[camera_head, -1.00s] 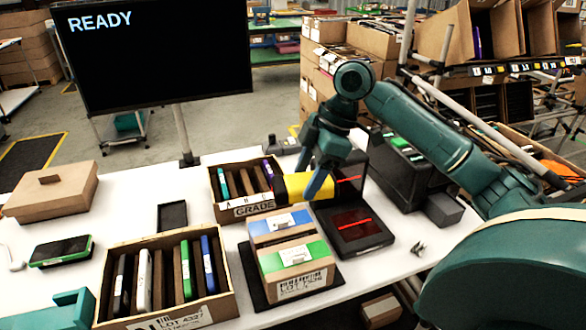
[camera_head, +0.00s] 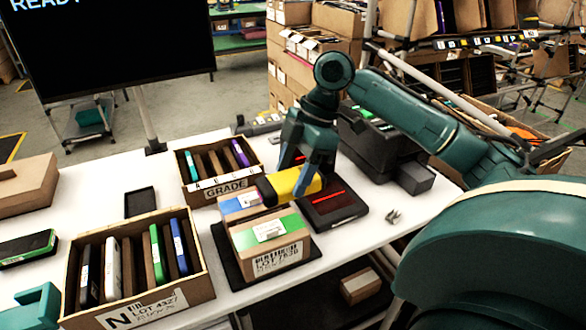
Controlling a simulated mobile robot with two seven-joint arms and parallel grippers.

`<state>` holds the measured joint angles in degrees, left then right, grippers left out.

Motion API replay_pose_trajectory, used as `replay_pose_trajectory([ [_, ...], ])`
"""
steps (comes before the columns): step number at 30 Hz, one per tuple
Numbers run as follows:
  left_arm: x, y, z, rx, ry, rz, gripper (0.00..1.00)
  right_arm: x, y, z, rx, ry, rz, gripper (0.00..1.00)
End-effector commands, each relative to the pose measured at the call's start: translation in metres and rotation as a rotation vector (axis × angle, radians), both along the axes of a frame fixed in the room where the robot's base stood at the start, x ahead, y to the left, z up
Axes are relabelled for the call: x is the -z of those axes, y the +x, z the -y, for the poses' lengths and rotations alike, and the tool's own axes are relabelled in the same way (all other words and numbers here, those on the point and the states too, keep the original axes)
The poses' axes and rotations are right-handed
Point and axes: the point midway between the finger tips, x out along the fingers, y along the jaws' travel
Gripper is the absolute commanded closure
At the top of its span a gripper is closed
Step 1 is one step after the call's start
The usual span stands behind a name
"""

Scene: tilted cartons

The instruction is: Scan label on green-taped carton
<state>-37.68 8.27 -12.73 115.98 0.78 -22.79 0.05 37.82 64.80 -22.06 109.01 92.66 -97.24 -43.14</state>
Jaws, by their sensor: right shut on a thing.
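The green-taped carton (camera_head: 292,225) stands at the front of a dark mat (camera_head: 225,258). It has a white label on its taped top and a barcode label reading LOT 7638 on its front. A blue-taped carton (camera_head: 230,206) is right behind it. My right gripper (camera_head: 300,180) points down behind and right of the cartons and is shut on a yellow block with a black end (camera_head: 283,186). The block appears above the back of the cartons; whether it touches them I cannot tell. A teal part of mine shows at the lower left edge; my left gripper's fingers do not show.
A black scanner (camera_head: 345,213) with a red line lies right of the cartons. The GRADE box (camera_head: 200,198) stands behind, the LOT 4327 box (camera_head: 85,318) front left, both with upright items. A dark monitor (camera_head: 105,45) stands behind the table. Small metal pieces (camera_head: 393,216) lie at right.

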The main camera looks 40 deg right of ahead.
Motion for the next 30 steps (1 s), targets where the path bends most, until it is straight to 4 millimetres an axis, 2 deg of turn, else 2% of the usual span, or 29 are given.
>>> replay_pose_trajectory([
  [13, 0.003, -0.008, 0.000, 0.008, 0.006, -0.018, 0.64, -0.004, 0.000, 0.000, 0.001, 0.001, 0.002, 0.60],
  [17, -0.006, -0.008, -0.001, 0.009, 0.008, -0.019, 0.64, -0.012, 0.000, 0.000, 0.001, 0.001, 0.002, 0.60],
  [24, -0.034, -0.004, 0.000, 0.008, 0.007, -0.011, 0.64, -0.034, 0.000, 0.000, 0.001, 0.001, 0.002, 0.60],
  [30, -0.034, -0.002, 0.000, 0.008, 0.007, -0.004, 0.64, -0.049, 0.001, 0.000, 0.001, 0.001, 0.004, 0.60],
])
